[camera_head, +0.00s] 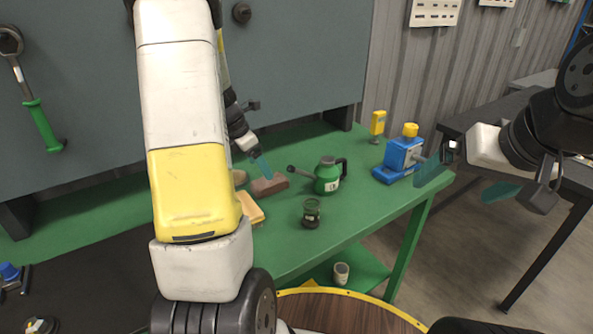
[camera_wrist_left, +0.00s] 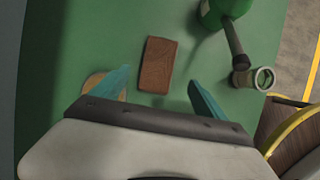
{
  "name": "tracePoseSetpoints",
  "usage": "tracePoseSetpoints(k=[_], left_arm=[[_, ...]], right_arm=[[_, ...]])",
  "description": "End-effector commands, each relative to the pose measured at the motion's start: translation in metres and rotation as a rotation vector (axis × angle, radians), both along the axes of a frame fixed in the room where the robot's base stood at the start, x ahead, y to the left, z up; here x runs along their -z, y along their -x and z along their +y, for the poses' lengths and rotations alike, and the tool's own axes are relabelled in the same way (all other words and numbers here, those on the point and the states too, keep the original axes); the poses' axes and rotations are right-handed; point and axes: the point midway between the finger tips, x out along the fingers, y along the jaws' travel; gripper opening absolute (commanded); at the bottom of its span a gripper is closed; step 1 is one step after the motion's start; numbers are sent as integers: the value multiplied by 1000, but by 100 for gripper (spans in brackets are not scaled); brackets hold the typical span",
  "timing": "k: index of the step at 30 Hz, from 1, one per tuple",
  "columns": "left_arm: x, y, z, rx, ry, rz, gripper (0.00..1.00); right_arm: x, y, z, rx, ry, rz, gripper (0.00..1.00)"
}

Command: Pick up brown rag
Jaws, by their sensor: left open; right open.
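The brown rag (camera_head: 270,186) lies on the green workbench as a flat, folded brown rectangle. It also shows in the left wrist view (camera_wrist_left: 158,65), ahead of and between the fingers. My left gripper (camera_head: 260,165) is above the bench close to the rag, partly hidden by its own arm in the head view. In the left wrist view its teal fingers (camera_wrist_left: 160,82) are spread apart with nothing between them, and the rag is apart from them. My right gripper (camera_head: 468,182) is open and empty, off the right end of the bench.
A green can with a spout (camera_head: 328,175) stands right of the rag, with a dark jar (camera_head: 311,212) in front. A yellow block (camera_head: 250,208) lies left of the jar.

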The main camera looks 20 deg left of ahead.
Motion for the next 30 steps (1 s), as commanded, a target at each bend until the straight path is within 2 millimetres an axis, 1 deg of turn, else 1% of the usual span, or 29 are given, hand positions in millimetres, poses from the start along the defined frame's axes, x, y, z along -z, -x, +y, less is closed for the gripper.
tracePoseSetpoints(k=[1,8,12,15,19,25,26,30], left_arm=[[6,-1,-1,-4,1,4,84],[30,-9,-7,-1,1,4,84],[51,-16,-10,1,2,4,84],[63,-20,-13,0,0,3,84],[69,-22,-15,1,-1,0,84],[69,-23,-15,2,-1,-1,84],[69,-23,-15,2,-1,-1,80],[69,-22,-15,2,-1,0,52]], right_arm=[[0,0,0,0,0,0,100],[0,0,0,0,0,0,100],[0,0,0,0,0,0,100],[0,0,0,0,0,0,100],[0,0,0,0,0,0,100],[0,0,0,0,0,0,100],[0,0,0,0,0,0,100],[0,0,0,0,0,0,100]])
